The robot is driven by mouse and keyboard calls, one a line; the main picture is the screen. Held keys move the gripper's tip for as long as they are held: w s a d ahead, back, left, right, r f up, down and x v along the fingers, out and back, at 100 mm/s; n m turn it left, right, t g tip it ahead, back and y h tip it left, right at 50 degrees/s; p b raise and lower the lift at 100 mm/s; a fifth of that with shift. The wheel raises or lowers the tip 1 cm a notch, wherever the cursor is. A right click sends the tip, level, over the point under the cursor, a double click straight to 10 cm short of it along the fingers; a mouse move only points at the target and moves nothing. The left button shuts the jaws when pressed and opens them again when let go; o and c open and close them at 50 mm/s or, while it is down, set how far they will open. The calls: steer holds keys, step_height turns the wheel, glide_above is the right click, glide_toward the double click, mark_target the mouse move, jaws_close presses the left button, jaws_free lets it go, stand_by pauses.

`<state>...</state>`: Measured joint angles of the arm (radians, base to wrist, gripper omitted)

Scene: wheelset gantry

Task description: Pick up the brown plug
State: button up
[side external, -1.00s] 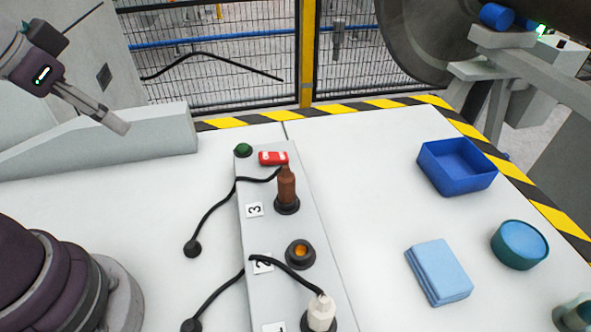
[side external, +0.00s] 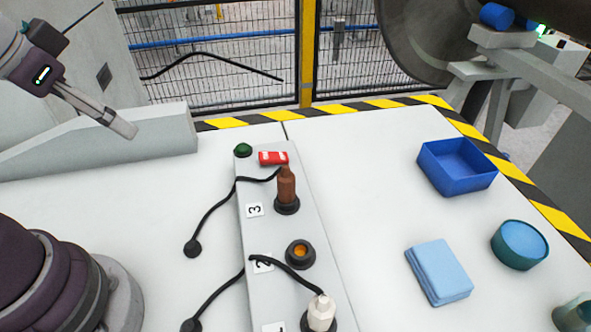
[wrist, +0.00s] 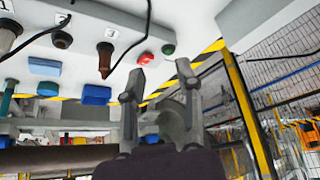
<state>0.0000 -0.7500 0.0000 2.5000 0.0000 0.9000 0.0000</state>
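The brown plug (side external: 286,186) stands upright in a black-rimmed socket by the label 3 (side external: 254,210) on the grey panel (side external: 268,237). A black cable runs left from its top. In the wrist view the brown plug (wrist: 105,57) is left of my fingers. My gripper (side external: 124,127) is at the upper left in the side view, in the air and well away from the plug. In the wrist view my gripper (wrist: 163,62) has its two fingers apart with nothing held between them.
A white plug (side external: 321,312) sits in a nearer socket; the middle socket (side external: 300,254) is empty. A red part (side external: 273,158) and green button (side external: 243,150) are behind the brown plug. A blue bin (side external: 457,170), light-blue block (side external: 439,272) and teal round container (side external: 519,245) are on the right.

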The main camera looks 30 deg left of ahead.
steer(key=o, duration=0.3)
steer(key=shift+o, duration=0.2)
steer(key=m+g+h, duration=0.2)
steer(key=m+h, duration=0.1)
steer(key=m, duration=0.6)
glide_toward(279, 173)
steer(key=f, duration=0.1)
steer(key=x, duration=1.1)
steer(key=shift+w+d+f, duration=0.1)
steer(key=shift+w+d, duration=0.05)
steer(key=shift+d, duration=0.05)
